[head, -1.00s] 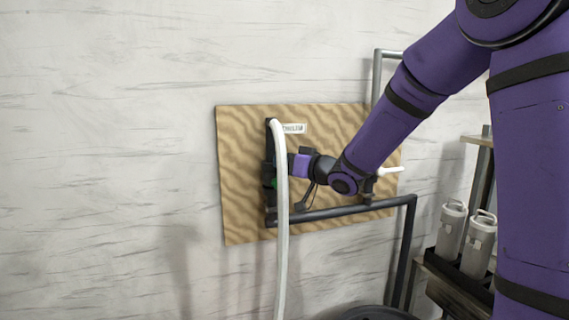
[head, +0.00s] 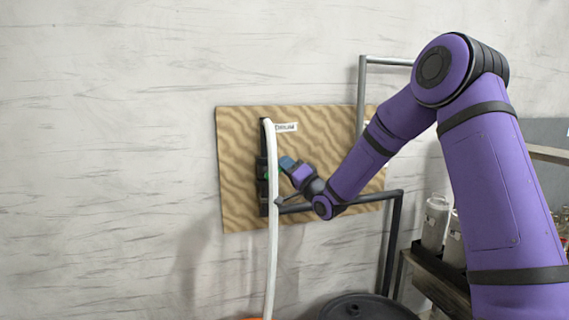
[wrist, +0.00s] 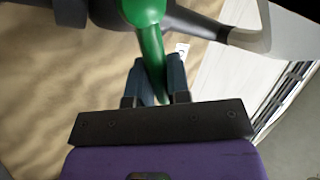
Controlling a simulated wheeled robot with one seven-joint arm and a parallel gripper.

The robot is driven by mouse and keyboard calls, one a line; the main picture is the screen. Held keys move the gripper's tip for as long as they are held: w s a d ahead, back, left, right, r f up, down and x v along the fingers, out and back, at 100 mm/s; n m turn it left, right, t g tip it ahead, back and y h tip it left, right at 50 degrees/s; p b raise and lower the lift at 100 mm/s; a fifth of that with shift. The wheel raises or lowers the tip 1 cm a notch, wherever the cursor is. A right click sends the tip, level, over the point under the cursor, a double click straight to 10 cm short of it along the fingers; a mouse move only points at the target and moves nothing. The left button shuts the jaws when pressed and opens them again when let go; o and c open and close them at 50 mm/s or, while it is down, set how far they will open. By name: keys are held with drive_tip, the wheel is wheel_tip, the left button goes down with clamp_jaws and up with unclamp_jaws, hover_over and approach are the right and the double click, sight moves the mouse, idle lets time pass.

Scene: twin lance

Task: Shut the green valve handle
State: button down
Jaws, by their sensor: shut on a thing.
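The green valve handle (wrist: 150,45) shows in the wrist view as a rounded green hub with a narrow lever. The lever runs down between the two blue-grey fingers of my gripper (wrist: 158,76), which are shut on it. In the head view only a small green part of the handle (head: 267,175) shows, partly hidden behind the white hose. There my gripper (head: 284,164) reaches it from the right, with my wrist sloping down to the right. The handle's exact angle is hard to tell in the head view.
A white hose (head: 272,225) hangs in front of the dark valve pipe. Behind is a wood-grain board (head: 238,165) with a small label (head: 287,127). A dark pipe frame (head: 395,235), a black drum (head: 350,308) and canisters (head: 434,222) stand right. The left wall side is clear.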

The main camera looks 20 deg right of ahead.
drive_tip(key=shift+d+f+m+t+h, duration=0.15)
drive_tip(key=shift+f+m+t+h, duration=0.55)
drive_tip(key=shift+m, duration=0.85)
drive_tip(key=shift+d+f+m+t+h, duration=0.1)
drive_tip(key=shift+f+m+t+h, duration=0.35)
drive_tip(key=shift+m+h, duration=0.85)
drive_tip(key=shift+d+f+m+t+h, duration=0.15)
drive_tip(key=shift+f+m+t+h, duration=0.4)
drive_tip(key=shift+m, duration=1.2)
drive_tip(key=shift+r+h, duration=0.15)
drive_tip(key=shift+h, duration=0.2)
drive_tip(key=c, duration=1.1)
unclamp_jaws()
drive_tip(key=shift+s, duration=0.1)
drive_tip(key=v, duration=1)
drive_tip(key=shift+s+f, duration=0.15)
drive_tip(key=shift+f, duration=0.2)
